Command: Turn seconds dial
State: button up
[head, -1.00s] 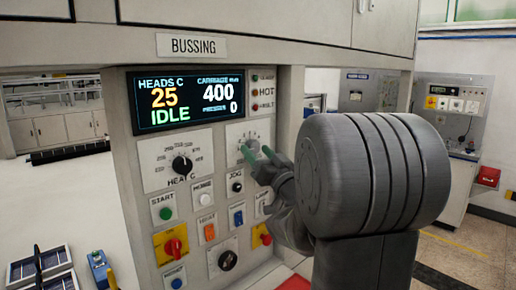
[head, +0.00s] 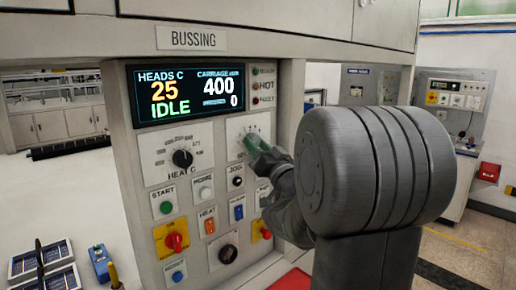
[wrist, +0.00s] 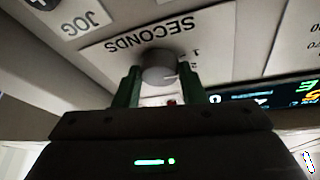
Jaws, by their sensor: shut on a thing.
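The seconds dial is a round grey knob (wrist: 160,68) with a light pointer mark, on a white scale plate (wrist: 125,45) lettered SECONDS, seen upside down in the wrist view. My gripper (wrist: 160,80) has its green fingers on either side of the knob and is shut on it. The scale value that the pointer meets cannot be read clearly.
The HEAT C dial (head: 182,158) is left of my gripper. The JOG button (head: 236,181), a blue switch (head: 238,211) and a red knob on yellow (head: 265,232) lie close below. The display (head: 190,94) reads 25, IDLE, 400 and 0.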

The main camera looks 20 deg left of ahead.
jog(key=shift+s+r+m+t+h+b, duration=0.1)
jog(key=shift+m+t+h, duration=0.3)
jog(key=shift+m, duration=0.7)
jog(key=shift+f+m+t+h+b, duration=0.15)
jog(key=shift+m+h, duration=0.4)
jog(key=shift+m, duration=0.55)
jog(key=shift+s+r+m+t+h+b, duration=0.15)
jog(key=shift+m+t+h, duration=0.25)
jog(key=shift+m, duration=0.7)
jog(key=shift+w, duration=0.1)
jog(key=o, duration=1)
jog(key=b+v, duration=0.3)
jog(key=v, duration=1)
jog(key=shift+s+d, duration=0.3)
jog(key=p+x, duration=0.3)
jog(key=x, duration=1.1)
